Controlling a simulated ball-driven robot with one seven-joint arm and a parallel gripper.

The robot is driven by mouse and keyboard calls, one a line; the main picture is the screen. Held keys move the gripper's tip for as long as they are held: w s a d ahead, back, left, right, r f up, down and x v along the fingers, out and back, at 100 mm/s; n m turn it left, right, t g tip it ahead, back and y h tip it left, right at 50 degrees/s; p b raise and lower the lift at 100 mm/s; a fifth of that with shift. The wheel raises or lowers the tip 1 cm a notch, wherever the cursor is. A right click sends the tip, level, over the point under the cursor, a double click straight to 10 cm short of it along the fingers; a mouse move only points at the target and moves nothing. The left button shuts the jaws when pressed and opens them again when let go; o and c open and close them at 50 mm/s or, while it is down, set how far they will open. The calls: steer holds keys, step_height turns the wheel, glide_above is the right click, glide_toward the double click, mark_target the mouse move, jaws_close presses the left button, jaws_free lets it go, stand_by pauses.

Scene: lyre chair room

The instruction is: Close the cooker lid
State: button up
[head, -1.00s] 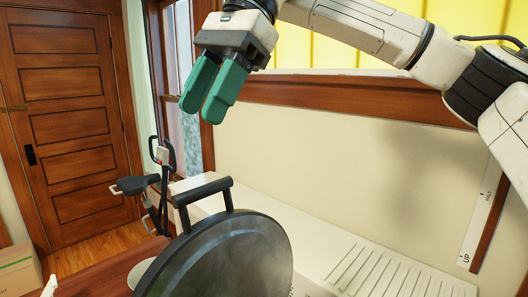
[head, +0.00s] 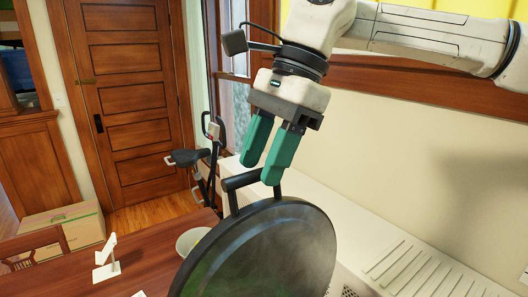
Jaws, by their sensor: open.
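The cooker lid (head: 262,255) is a large dark round disc standing raised and tilted at the bottom centre of the head view. A black bar handle (head: 240,181) is fixed at its upper edge. My gripper (head: 258,174) points down with its two green fingers apart. Its fingertips are right at the handle in the picture, with the right finger overlapping the handle's far end. I cannot tell whether they touch it. The body of the cooker is out of view or hidden behind the lid.
A reddish-brown table (head: 140,265) holds a small white stand (head: 106,262) and a pale bowl-like object (head: 190,242), partly hidden by the lid. A white slotted ledge (head: 400,265) runs along the wall at right. An exercise bike (head: 205,160) and a cardboard box (head: 75,222) stand behind.

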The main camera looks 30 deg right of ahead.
steer(key=shift+f, duration=0.15)
steer(key=shift+c, duration=0.2)
jaws_close()
stand_by(0.4)
